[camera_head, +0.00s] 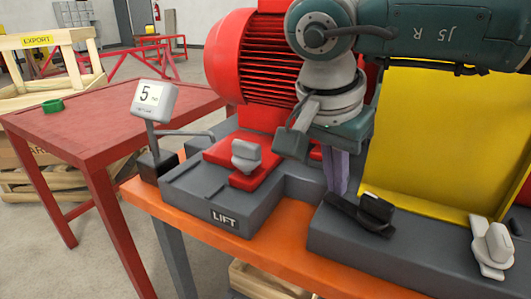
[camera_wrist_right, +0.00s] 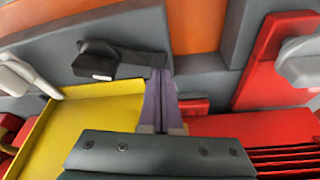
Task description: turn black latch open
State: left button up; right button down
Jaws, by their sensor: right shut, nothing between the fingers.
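The black latch (camera_head: 376,208) sits on the grey skid base in front of the yellow guard. Its raised block lies across a flat dark bar. In the right wrist view the latch (camera_wrist_right: 97,62) is left of the fingertips. My right gripper (camera_head: 338,188) points down with its purple fingers together and nothing between them. The fingertips (camera_wrist_right: 161,74) are by the end of the latch's bar; I cannot tell whether they touch it. My left gripper is not in view.
A light grey latch (camera_head: 246,155) sits on the red plate at left, and a whitish latch (camera_head: 492,246) at right. The yellow guard (camera_head: 430,140) stands behind the black latch. The red motor (camera_head: 260,60) is behind my right arm. A display on a post (camera_head: 153,101) stands at left.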

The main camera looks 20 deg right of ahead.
jog(key=shift+s+a+n+t+y, duration=0.2)
jog(key=shift+a+n, duration=0.3)
jog(key=shift+n, duration=0.35)
jog(key=shift+s+a+n+t+y, duration=0.1)
jog(key=shift+a+n+t, duration=0.3)
jog(key=shift+n, duration=0.45)
jog(key=shift+a, duration=0.1)
